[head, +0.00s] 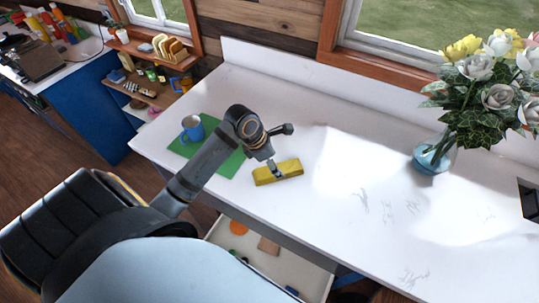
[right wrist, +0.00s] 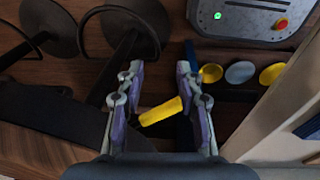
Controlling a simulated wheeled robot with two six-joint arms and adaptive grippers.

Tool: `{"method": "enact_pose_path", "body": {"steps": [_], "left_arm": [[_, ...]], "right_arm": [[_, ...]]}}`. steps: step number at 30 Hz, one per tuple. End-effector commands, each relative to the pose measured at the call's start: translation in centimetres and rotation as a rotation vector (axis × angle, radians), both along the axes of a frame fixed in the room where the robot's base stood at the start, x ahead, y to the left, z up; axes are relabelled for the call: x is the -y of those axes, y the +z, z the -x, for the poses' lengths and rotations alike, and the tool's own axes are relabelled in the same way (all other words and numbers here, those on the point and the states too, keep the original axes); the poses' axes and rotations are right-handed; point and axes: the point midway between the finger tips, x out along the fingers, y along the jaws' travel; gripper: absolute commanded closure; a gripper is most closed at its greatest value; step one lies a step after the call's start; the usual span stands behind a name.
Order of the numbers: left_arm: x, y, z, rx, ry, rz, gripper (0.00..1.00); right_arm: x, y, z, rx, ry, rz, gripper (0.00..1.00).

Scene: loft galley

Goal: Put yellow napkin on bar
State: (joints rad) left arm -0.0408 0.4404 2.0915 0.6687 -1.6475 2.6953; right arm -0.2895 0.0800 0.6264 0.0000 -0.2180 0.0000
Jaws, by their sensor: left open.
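The yellow napkin (head: 290,168), a folded block-like bundle, lies on the white bar (head: 330,215) to the right of a green mat. My left gripper (head: 275,172) is open, its fingertips down at the napkin's near middle. Whether they touch it is hard to tell. My right gripper (right wrist: 163,105) shows only in the right wrist view, its two fingers apart. A yellow bar-shaped thing (right wrist: 160,111) shows between these fingers; how far below it lies, I cannot tell.
A blue mug (head: 192,129) stands on the green mat (head: 228,163) at the left. A vase of flowers (head: 432,154) stands at the right back. An open drawer (head: 265,262) sticks out below the bar's front edge. The bar's middle is clear.

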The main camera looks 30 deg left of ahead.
Motion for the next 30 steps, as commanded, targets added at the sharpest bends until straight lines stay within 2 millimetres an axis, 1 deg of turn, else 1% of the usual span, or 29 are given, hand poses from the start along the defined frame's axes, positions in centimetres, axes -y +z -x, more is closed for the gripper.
{"method": "enact_pose_path", "body": {"steps": [1,3,6,9,12,18,30], "left_arm": [[-0.6,1.1,0.3,0.005,-0.004,-0.012,0.24],[-0.9,2.6,0.8,0.003,-0.003,-0.011,0.24],[-1.4,4.4,1.3,0.003,-0.003,-0.009,0.24],[-1.7,5.6,1.7,0.001,-0.002,-0.007,0.24],[-1.9,6.4,1.9,0.000,-0.001,-0.005,0.24],[-1.9,6.9,2.1,0.000,0.000,0.000,0.24],[-1.9,6.9,2.1,-0.001,0.000,0.001,0.24]], "right_arm": [[0.1,-0.2,0.1,-0.002,0.001,0.001,0.64],[0.3,-0.3,0.4,-0.007,0.001,0.003,0.64],[0.4,-0.3,1.0,-0.015,0.001,0.005,0.64],[0.4,-0.2,1.5,-0.022,0.001,0.005,0.64],[0.3,-0.1,1.6,-0.024,0.001,0.004,0.64],[0.3,-0.1,1.5,-0.023,0.000,0.004,0.64],[-0.4,-0.2,1.3,-0.019,-0.002,-0.005,0.64]]}}
